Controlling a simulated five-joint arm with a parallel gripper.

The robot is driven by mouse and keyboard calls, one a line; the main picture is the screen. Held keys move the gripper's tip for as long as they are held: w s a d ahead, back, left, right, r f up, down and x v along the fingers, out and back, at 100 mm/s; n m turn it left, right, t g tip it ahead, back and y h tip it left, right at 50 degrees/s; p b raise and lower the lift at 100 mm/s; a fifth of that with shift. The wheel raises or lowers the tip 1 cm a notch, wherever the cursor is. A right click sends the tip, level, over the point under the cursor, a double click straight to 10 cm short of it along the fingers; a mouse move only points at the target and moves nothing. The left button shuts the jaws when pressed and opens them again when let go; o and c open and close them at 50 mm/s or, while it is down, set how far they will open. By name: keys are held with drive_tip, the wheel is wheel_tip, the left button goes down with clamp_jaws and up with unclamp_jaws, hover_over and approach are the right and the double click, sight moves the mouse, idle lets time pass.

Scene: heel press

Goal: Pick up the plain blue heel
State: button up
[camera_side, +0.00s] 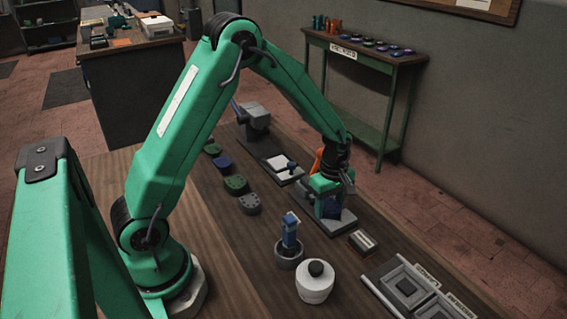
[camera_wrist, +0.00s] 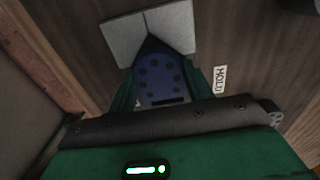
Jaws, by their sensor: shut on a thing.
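My gripper (camera_wrist: 158,88) is shut on a blue heel (camera_wrist: 160,74), with green jaws on both sides of it in the wrist view. The heel's upper face has several dark round marks and a dark slot. Its pointed end sits against a light grey V-shaped block (camera_wrist: 122,40). In the side view my gripper (camera_side: 330,207) is low over a grey plate (camera_side: 347,220), with the blue heel (camera_side: 333,208) partly hidden between its jaws. I cannot tell whether the heel touches the plate. Another blue heel (camera_side: 222,163) lies in a row on the bench.
Green heels (camera_side: 236,185) and a grey one (camera_side: 250,204) lie in that row. A grey cup (camera_side: 288,259) holding a blue tool and a white pot (camera_side: 315,284) stand in front. Labelled grey trays (camera_side: 420,291) lie at right. A label (camera_wrist: 220,79) reads HOLD.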

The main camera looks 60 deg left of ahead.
sight(330, 206)
drive_tip(key=shift+r, duration=0.1)
drive_tip(key=shift+r, duration=0.5)
wheel_tip(330, 206, up, 3)
drive_tip(key=shift+d+r, duration=0.1)
drive_tip(key=shift+r, duration=0.05)
drive_tip(key=s+d+r, duration=0.5)
drive_tip(key=d+r, duration=0.1)
drive_tip(key=d, duration=0.4)
drive_tip(key=shift+s+r, duration=0.25)
drive_tip(key=shift+s, duration=0.1)
drive_tip(key=s+a+f, duration=0.1)
drive_tip(key=s+a, duration=0.9)
drive_tip(key=a, duration=0.4)
drive_tip(key=shift+s+a+f, duration=0.2)
drive_tip(key=shift+s+f, duration=0.15)
drive_tip(key=shift+s, duration=0.05)
drive_tip(key=shift+f, duration=0.1)
